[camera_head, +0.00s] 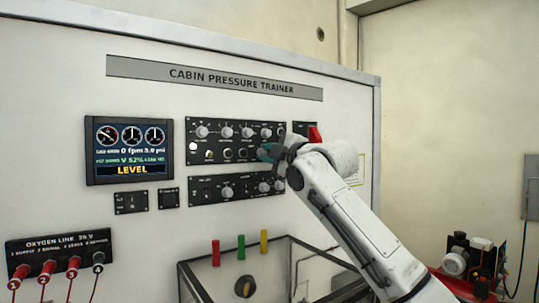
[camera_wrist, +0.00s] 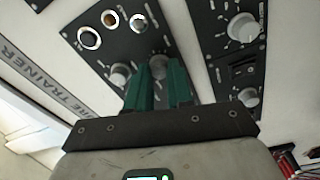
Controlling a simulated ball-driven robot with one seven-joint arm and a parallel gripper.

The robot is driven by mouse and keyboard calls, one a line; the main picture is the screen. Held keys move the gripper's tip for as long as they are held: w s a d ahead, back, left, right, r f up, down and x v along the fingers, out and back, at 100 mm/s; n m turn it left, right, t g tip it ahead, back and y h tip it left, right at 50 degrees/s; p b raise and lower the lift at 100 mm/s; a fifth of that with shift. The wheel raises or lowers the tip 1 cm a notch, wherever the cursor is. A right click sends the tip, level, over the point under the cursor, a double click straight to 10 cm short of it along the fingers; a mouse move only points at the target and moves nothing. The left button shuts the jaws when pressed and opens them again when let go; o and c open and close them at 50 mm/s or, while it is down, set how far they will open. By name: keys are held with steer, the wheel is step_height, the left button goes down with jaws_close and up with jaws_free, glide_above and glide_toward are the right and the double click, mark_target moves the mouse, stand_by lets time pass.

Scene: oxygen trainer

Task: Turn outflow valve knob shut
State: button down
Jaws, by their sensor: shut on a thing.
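My gripper (camera_head: 267,153) reaches the lower right part of the upper black control panel (camera_head: 222,125). In the wrist view, my gripper (camera_wrist: 158,72) has its two green fingers close together on a small grey knob (camera_wrist: 158,58), mostly hidden between them. I cannot read its label, so I cannot tell from markings whether it is the outflow valve knob, or how far it is turned. Another grey knob (camera_wrist: 120,75) sits just left of the fingers. The display (camera_head: 129,150) on the left shows gauges and "LEVEL".
A lower black panel (camera_head: 205,189) with knobs lies below; its large knob (camera_wrist: 242,28) shows in the wrist view. A red part (camera_head: 314,134) is right of the gripper. A dark-framed clear box (camera_head: 215,283) stands below.

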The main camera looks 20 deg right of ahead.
steer(key=n, duration=0.4)
steer(key=shift+f, duration=0.1)
steer(key=n, duration=0.3)
steer(key=shift+n, duration=0.3)
steer(key=n, duration=0.3)
steer(key=shift+n, duration=0.3)
steer(key=shift+n+g, duration=0.3)
steer(key=shift+n, duration=1.3)
steer(key=shift+f, duration=0.1)
steer(key=c, duration=1.4)
jaws_free()
steer(key=o, duration=0.4)
steer(key=shift+r, duration=0.2)
